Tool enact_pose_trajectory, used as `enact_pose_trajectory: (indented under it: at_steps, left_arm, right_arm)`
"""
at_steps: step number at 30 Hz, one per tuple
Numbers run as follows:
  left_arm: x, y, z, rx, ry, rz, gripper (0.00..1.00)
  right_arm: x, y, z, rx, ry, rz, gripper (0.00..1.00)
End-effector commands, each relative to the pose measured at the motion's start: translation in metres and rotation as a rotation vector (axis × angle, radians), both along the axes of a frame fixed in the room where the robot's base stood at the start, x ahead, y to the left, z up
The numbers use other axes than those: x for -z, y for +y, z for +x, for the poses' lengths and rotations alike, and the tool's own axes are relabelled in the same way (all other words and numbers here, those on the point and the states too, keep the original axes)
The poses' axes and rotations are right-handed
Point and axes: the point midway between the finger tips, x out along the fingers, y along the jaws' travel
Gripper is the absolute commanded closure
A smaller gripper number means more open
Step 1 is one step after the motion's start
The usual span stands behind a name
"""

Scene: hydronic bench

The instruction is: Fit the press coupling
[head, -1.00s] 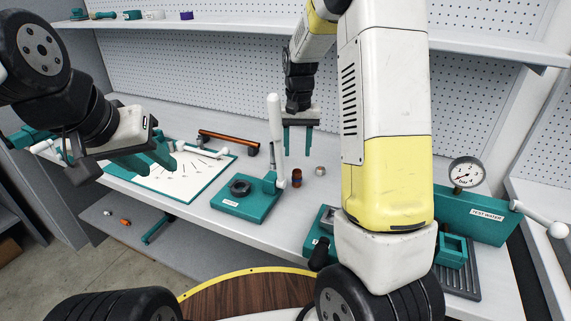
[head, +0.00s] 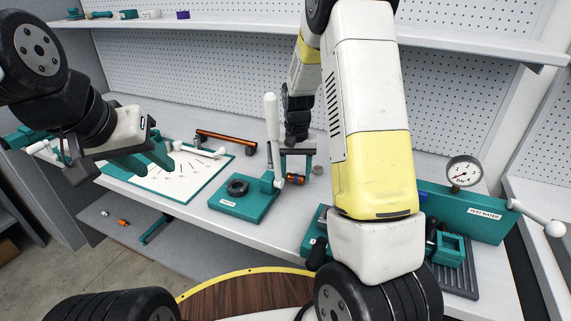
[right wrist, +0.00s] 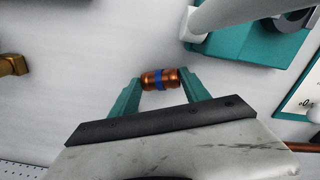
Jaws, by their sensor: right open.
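The copper press coupling (head: 294,179) has a blue band and sits on the bench beside the green press stand. In the right wrist view the coupling (right wrist: 160,79) lies crosswise between the fingertips of my right gripper (right wrist: 160,90), its long axis running from finger to finger. My right gripper (head: 297,170) is open around it. The press stand (head: 232,205) has a dark ring on its base and a white upright lever (head: 271,120). My left gripper (head: 150,160) is open and empty, over the left part of the bench near the white board.
A small brass fitting (right wrist: 14,65) stands to one side of my right gripper. A copper pipe (head: 226,141) lies at the back. A white board (head: 185,178) lies on the left. The test-water unit (head: 475,214) with its gauge (head: 464,171) stands on the right.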

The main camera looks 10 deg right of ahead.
Motion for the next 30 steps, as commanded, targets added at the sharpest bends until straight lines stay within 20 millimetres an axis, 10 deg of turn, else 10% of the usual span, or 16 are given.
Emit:
enact_pose_trajectory:
  at_steps: [4, 10, 30]
  left_arm:
    - [-0.001, 0.0, 0.0, -0.001, -0.004, 0.0, 0.64]
    - [-0.001, 0.0, 0.0, 0.0, -0.003, 0.0, 0.64]
    - [-0.001, 0.0, 0.0, 0.0, -0.003, 0.0, 0.64]
  right_arm:
    - [-0.003, 0.002, 0.001, -0.003, -0.004, 0.001, 0.56]
    - [-0.004, 0.002, 0.002, -0.004, -0.006, 0.002, 0.91]
    - [-0.05, 0.003, 0.003, -0.005, -0.007, 0.002, 0.91]
